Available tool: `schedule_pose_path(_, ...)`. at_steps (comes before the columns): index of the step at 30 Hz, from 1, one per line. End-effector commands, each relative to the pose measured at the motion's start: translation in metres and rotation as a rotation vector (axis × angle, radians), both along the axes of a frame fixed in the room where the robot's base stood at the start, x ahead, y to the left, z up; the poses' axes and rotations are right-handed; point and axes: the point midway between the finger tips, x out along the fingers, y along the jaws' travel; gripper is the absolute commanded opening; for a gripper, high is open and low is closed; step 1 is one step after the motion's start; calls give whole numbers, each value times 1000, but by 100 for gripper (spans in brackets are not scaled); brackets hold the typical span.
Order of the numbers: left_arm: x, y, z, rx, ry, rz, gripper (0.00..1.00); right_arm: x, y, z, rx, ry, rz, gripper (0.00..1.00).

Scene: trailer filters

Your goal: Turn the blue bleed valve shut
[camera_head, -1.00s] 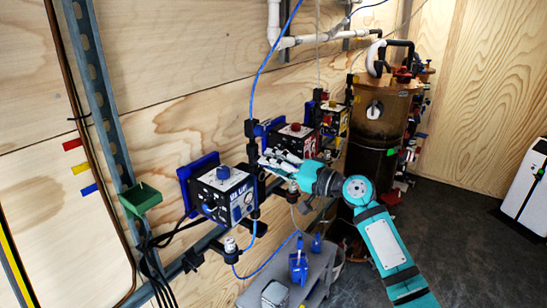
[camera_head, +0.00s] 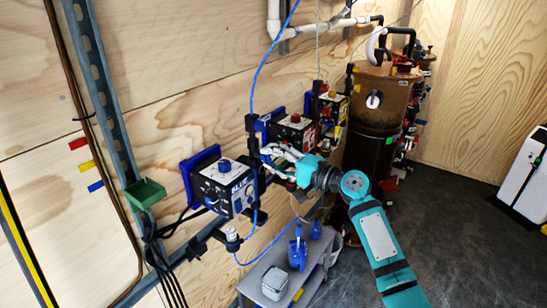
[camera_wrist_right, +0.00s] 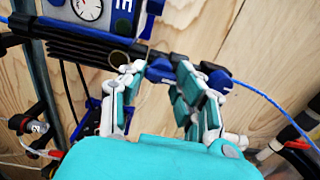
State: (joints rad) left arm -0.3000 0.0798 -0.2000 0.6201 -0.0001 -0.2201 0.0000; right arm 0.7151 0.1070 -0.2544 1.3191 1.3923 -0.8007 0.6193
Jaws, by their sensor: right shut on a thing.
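The blue bleed valve (camera_wrist_right: 160,70) shows in the wrist view as a small blue handle between my right gripper's fingers, below a black fitting. My right gripper (camera_wrist_right: 155,78) is shut on it, one teal and white finger on each side. In the head view my right gripper (camera_head: 270,158) is at the pipework just right of the blue-labelled control box (camera_head: 225,187). How far the handle is turned cannot be told. My left gripper is not in view.
A red-labelled box (camera_head: 295,132) and a yellow-labelled box (camera_head: 331,108) sit behind my gripper along the wall. A grey cart (camera_head: 315,275) with blue items stands below. A thin blue hose (camera_wrist_right: 265,97) runs close to the fingers. Open floor lies to the right.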

Motion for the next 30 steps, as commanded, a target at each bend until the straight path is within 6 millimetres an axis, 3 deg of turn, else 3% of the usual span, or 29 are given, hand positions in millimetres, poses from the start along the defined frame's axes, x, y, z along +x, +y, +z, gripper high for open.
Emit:
schedule_pose_path(7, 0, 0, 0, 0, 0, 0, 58, 0, 0, -1, 1, 3, -1, 0)
schedule_pose_path(8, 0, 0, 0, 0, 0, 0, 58, 0, 0, -1, 1, 3, -1, 33)
schedule_pose_path(13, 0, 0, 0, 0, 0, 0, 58, 0, 0, -1, 0, 2, 0, 55)
schedule_pose_path(23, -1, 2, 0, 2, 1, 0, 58, -2, -3, -1, -1, 1, -1, 56)
schedule_pose_path(30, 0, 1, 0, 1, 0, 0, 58, -24, -36, -2, -2, 0, -3, 56)
